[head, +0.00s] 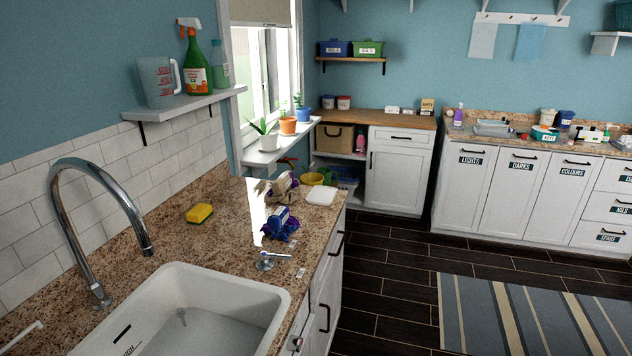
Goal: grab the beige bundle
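A beige bundle (283,194), crumpled like cloth, lies on the speckled granite counter (222,228) near its far end, below the window sill. Something dark purple or maroon shows at its top; I cannot tell whether that is part of it. My gripper is not in view.
A purple-blue bundle (279,226) lies just nearer than the beige one. A white square item (321,196) is to its right. A yellow sponge (199,213), a small metal fitting (270,260), a curved tap (96,165) and a white sink (262,300) are nearer. Dark floor is open at right.

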